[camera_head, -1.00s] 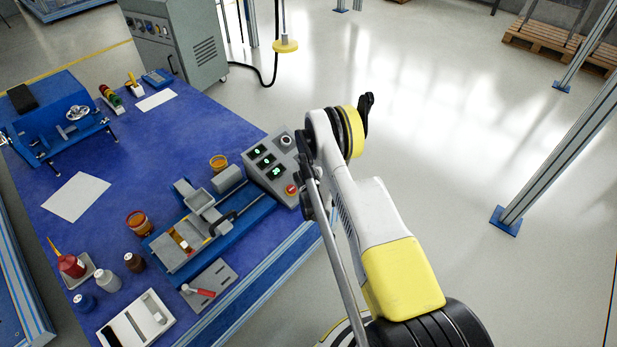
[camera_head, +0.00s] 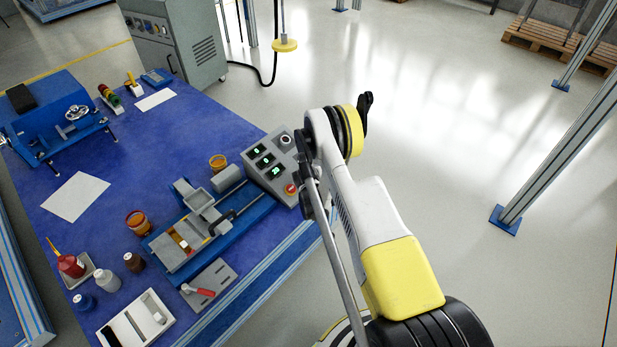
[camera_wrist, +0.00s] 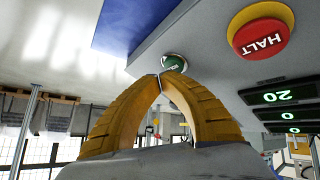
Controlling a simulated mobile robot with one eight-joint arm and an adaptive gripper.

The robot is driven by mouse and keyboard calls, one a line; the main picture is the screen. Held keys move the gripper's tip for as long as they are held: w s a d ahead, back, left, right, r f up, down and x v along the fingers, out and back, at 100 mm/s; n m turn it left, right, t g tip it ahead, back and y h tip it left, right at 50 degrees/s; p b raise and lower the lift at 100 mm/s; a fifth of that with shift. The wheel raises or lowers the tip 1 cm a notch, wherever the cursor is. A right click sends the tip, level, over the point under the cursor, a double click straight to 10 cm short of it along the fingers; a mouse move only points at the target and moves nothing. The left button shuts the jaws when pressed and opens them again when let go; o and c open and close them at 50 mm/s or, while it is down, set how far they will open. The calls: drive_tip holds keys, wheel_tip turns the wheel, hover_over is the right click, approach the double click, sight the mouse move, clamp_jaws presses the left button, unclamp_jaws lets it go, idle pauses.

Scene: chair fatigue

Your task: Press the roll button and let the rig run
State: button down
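In the head view my arm hides the gripper tips and the green button. The rig (camera_head: 205,225), a blue frame with grey blocks, stands on the blue table beside the box.
A red HALT button (camera_wrist: 264,36) on a yellow base sits close to the green one; it also shows in the head view (camera_head: 290,188). Jars, bottles and a white tray (camera_head: 135,322) stand on the table.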

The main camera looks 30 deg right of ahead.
drive_tip(key=shift+r, duration=0.1)
drive_tip(key=shift+s+d+r, duration=0.15)
drive_tip(key=shift+s+r, duration=0.2)
drive_tip(key=shift+r, duration=0.55)
drive_tip(key=shift+s+d+r, duration=0.1)
drive_tip(key=shift+s+r, duration=0.25)
drive_tip(key=shift+r, duration=0.55)
drive_tip(key=shift+s+d+r, duration=0.15)
drive_tip(key=shift+s+r, duration=0.2)
drive_tip(key=shift+r, duration=0.55)
